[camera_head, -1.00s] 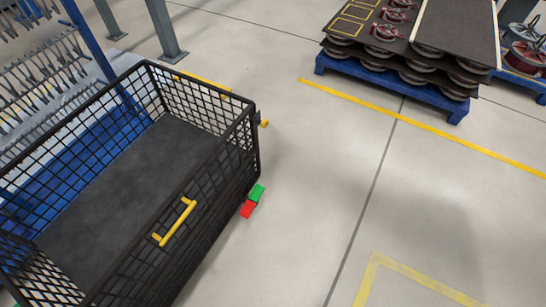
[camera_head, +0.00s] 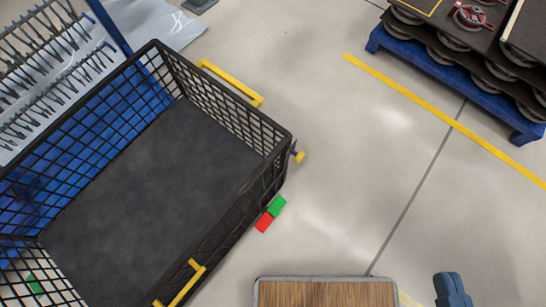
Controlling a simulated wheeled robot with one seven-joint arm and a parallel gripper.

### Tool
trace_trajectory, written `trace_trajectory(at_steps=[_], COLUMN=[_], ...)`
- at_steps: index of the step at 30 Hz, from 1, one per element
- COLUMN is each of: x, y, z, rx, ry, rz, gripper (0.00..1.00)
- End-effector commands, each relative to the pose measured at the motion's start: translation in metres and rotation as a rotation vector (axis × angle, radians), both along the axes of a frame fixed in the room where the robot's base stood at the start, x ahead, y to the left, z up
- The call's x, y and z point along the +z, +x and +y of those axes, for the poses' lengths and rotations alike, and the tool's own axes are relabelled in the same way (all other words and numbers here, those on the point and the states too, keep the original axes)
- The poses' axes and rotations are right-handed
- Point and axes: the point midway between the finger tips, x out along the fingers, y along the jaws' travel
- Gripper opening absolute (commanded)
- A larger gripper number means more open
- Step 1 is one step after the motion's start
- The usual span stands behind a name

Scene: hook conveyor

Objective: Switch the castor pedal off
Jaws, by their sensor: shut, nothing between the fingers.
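The castor pedal sits low at the right corner of a black mesh cart (camera_head: 218,95), close to the floor. Its green part (camera_head: 277,206) points up and right, and its red part (camera_head: 263,222) lies just below and left of it. Which half is pressed down cannot be told from this angle. Another green patch (camera_head: 35,284) shows through the mesh at the cart's lower left. My gripper is not clearly in view; only a dark blue-grey part, probably of my arm, shows at the bottom right, apart from the pedal.
The cart is empty, with yellow handles (camera_head: 232,83) and a yellow knob (camera_head: 299,157) jutting from its right corner. A blue pallet (camera_head: 447,73) with stacked dark boards stands upper right. A hook rack (camera_head: 45,60) is upper left. Floor right of the pedal is clear.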

Motion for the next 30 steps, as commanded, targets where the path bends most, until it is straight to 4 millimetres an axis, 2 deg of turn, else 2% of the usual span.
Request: trace_trajectory(at_steps=[12, 14, 16, 17, 20, 21, 23, 24, 30], x=[-0.001, -0.008, -0.028, -0.040, -0.098, -0.127, -0.172, -0.202, -0.337], y=[0.000, 0.001, 0.005, 0.007, 0.018, 0.024, 0.034, 0.042, 0.082], z=[0.000, 0.001, 0.003, 0.004, 0.012, 0.016, 0.024, 0.030, 0.064], rx=[0.000, 0.004, 0.013, 0.020, 0.053, 0.072, 0.107, 0.132, 0.279], ry=[0.000, -0.002, -0.009, -0.012, -0.033, -0.044, -0.065, -0.080, -0.166], rz=[0.001, 0.007, 0.026, 0.039, 0.104, 0.139, 0.194, 0.234, 0.425], gripper=[0.00, 0.00, 0.00, 0.00, 0.00, 0.00, 0.00, 0.00, 0.00])
